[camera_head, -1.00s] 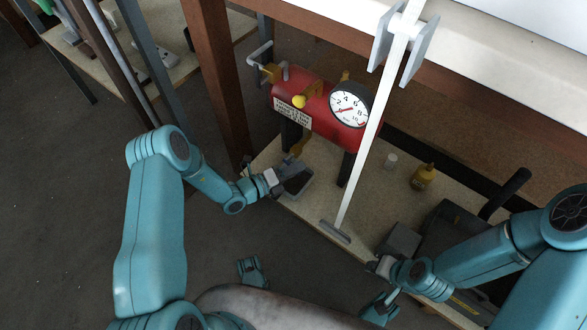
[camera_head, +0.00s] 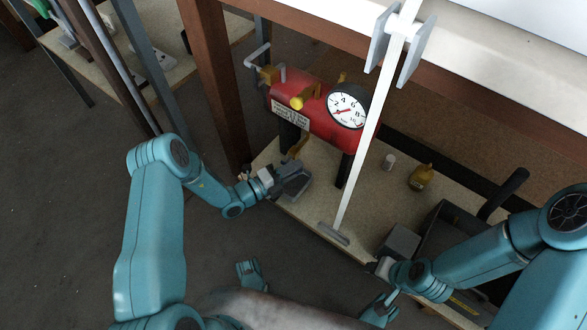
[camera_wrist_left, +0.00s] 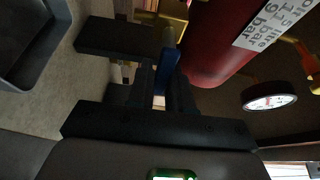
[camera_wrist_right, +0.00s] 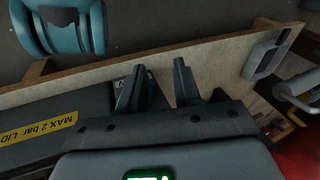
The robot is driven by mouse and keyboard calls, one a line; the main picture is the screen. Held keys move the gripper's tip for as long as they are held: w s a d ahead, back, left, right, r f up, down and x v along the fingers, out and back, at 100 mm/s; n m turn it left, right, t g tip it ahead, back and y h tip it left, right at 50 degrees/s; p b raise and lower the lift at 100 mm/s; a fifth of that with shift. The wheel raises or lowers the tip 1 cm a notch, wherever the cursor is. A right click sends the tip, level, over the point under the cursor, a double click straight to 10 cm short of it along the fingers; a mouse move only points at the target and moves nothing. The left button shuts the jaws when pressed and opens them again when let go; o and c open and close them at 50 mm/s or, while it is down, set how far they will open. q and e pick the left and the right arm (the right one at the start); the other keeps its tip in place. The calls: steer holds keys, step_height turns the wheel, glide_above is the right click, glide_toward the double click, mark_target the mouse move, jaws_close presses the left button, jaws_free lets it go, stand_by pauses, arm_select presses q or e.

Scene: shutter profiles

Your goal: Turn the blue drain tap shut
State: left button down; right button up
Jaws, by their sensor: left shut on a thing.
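The blue drain tap handle (camera_wrist_left: 168,52) shows as a narrow blue bar between the fingers of my left gripper (camera_wrist_left: 167,80) in the left wrist view, beneath the red tank (camera_wrist_left: 210,40). My left gripper is shut on it. In the head view my left gripper (camera_head: 288,178) is under the left end of the red tank (camera_head: 318,112), by the brass drain fitting (camera_head: 298,145); the tap's blue handle is hidden there. My right gripper (camera_wrist_right: 160,88) is open and empty in the right wrist view, above the lower shelf's front edge.
A grey tray (camera_head: 300,194) lies under my left gripper. A dark box (camera_head: 450,222) is near my right arm.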

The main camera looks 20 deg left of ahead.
arm_select(q)
steer(key=shift+w+a+r, duration=0.1)
steer(key=c, duration=1.1)
jaws_free()
steer(key=p+v, duration=0.2)
steer(key=v, duration=1.4)
steer(key=shift+a, duration=0.1)
arm_select(e)
steer(key=shift+s+a+r+g, duration=0.15)
steer(key=shift+s+r+g, duration=0.15)
steer(key=shift+s+r, duration=0.5)
steer(key=shift+w+r, duration=0.1)
